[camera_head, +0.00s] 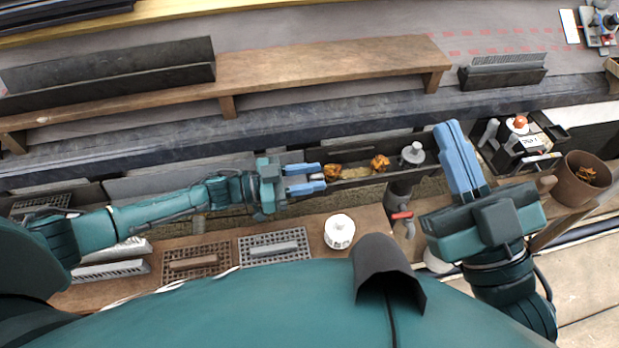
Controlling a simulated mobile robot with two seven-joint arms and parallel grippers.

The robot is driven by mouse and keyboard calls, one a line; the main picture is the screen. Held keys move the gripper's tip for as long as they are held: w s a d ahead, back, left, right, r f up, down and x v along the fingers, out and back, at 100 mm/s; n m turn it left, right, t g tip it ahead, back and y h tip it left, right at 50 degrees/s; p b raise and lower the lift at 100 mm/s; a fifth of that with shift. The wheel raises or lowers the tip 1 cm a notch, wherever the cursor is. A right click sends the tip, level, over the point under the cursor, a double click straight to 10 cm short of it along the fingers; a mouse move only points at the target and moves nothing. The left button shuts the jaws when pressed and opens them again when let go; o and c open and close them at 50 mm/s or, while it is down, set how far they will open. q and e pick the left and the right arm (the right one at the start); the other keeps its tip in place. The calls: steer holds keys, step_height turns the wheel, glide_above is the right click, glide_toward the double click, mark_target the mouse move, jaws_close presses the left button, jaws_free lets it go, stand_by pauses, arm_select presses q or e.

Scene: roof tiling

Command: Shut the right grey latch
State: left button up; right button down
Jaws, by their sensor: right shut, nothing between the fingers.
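A black box (518,147) with a white label and an orange-red knob on top stands at the right of the walkway. A light grey latch piece (488,132) sticks up at its left side. Another grey latch piece (543,162) lies along its lower right edge; the view is too small to tell how either is seated. My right gripper (459,150) is shut and empty, its blue fingers together just left of the box and apart from it in the picture. My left gripper (305,180) is open and empty over the gutter, with its fingers pointing right.
The gutter (430,142) holds brown leaves (380,162) and a grey strainer (413,153). A red-handled valve (402,215) is below it. A brown bucket (574,185) stands right of the box. A white tub (339,231) and grates (273,246) line the plank. A wooden bench (330,69) lies behind.

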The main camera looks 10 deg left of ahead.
steer(key=shift+r, duration=0.1)
arm_select(q)
jaws_close()
stand_by(0.3)
